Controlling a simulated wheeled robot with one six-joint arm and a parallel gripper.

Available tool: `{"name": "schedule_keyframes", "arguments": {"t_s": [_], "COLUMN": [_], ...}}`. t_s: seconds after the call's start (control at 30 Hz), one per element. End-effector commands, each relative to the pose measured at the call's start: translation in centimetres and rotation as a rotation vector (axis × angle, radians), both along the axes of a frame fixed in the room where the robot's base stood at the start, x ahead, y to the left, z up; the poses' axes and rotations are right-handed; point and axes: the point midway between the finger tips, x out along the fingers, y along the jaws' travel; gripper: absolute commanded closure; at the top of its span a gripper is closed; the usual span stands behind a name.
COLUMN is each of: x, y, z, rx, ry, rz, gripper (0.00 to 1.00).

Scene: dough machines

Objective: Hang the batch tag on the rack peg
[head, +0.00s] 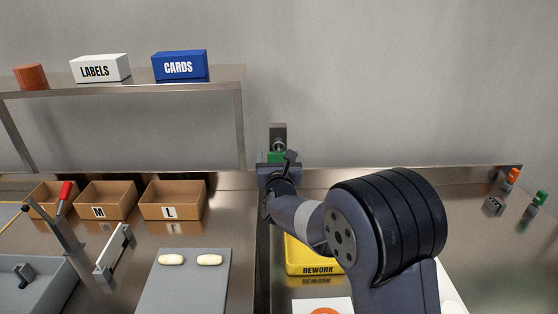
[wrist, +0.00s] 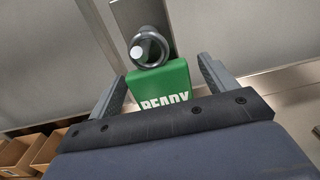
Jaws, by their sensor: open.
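The batch tag is a green block marked READY (wrist: 160,88) with a dark ring at its top, in the middle of the wrist view. The rack peg (wrist: 143,50) shows a pale round end inside the ring, so the ring appears to be around it. My gripper (wrist: 163,76) is open, with one finger on each side of the tag and visible gaps between. In the head view the green tag (head: 277,157) shows below the peg's grey post (head: 278,130), just above my gripper (head: 278,167). My wrist hides part of it.
A yellow REWORK bin (head: 315,268) stands below my arm. Cardboard bins (head: 172,200) and a grey board (head: 185,285) with two dough pieces are on the left. A shelf (head: 130,88) with boxes is above them. The right counter is mostly clear.

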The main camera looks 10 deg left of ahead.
Motion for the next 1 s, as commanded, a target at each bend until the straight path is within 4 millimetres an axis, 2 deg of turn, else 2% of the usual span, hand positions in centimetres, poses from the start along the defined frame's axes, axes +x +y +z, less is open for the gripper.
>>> {"name": "schedule_keyframes", "arguments": {"t_s": [0.2,0.8,1.0], "x": [0.01,-0.02,-0.12], "y": [0.0,0.0,-0.02], "z": [-0.03,0.0,0.21], "rx": [0.0,0.0,0.0], "ry": [0.0,0.0,-0.001], "rz": [0.0,0.0,0.0], "gripper": [0.2,0.68,0.68]}}
